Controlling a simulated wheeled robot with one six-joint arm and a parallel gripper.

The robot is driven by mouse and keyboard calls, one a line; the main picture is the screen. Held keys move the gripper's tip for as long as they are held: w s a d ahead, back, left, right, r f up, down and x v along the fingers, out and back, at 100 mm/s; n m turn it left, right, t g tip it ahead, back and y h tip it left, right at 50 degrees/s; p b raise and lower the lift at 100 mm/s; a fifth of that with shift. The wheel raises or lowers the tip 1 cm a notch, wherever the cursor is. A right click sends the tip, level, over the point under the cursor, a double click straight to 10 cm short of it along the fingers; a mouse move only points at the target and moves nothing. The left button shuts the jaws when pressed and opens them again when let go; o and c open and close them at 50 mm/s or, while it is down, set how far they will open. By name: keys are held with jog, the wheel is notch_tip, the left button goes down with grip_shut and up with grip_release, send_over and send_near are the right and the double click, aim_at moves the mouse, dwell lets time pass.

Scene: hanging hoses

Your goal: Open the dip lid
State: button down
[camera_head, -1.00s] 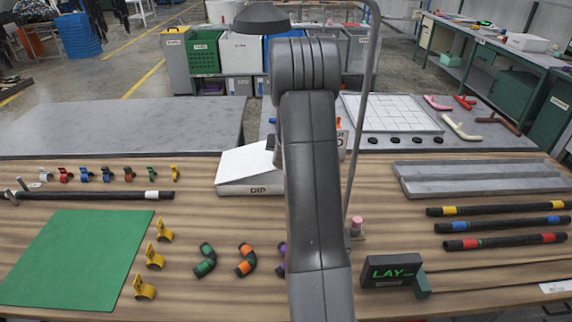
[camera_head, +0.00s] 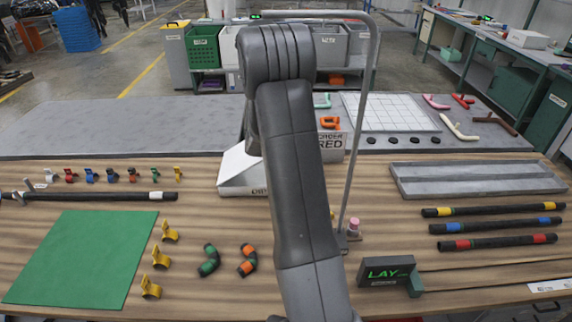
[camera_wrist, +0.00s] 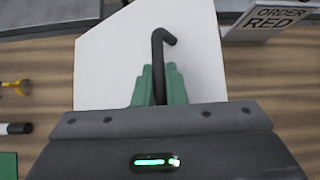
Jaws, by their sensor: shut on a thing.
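The dip box (camera_head: 258,190) stands on the wooden table left of centre, its front lettering partly covered by my arm. Its white lid (camera_head: 236,168) shows as a sloping face. In the wrist view the white lid (camera_wrist: 108,60) fills the middle, below the camera. My gripper (camera_wrist: 160,88) has green fingers closed around a dark bent rod, the handle (camera_wrist: 158,50), whose hooked end points right. Where the handle joins the lid is hidden by the fingers. In the head view my arm hides the gripper.
A grey box marked ORDER RED (camera_head: 331,142) stands close right of the dip box. A grey upright pole (camera_head: 358,150) rises right of my arm. The LAY display (camera_head: 388,271), green mat (camera_head: 80,258) and clamps lie farther off.

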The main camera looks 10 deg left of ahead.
jog(key=s+a+r+n+t+h+p, duration=0.1)
jog(key=s+a+r+n+h, duration=0.1)
jog(key=a, duration=0.6)
jog(key=s+a+r+n+t+h+p, duration=0.1)
jog(key=s+a+r+t+h, duration=0.1)
jog(key=a, duration=0.7)
jog(key=s+a+r+n+t+h+p, duration=0.1)
jog(key=s+a+r+n+h, duration=0.1)
jog(key=a+h, duration=0.3)
jog(key=s+a+r, duration=0.1)
jog(key=a, duration=0.2)
jog(key=shift+s+a+r+n+t+p, duration=0.15)
jog(key=shift+a+r+n+t+p, duration=0.15)
jog(key=shift+t+p, duration=0.1)
dwell(1.3)
jog(key=c, duration=0.6)
grip_release()
jog(key=shift+f, duration=0.15)
jog(key=v, duration=0.7)
dwell(0.4)
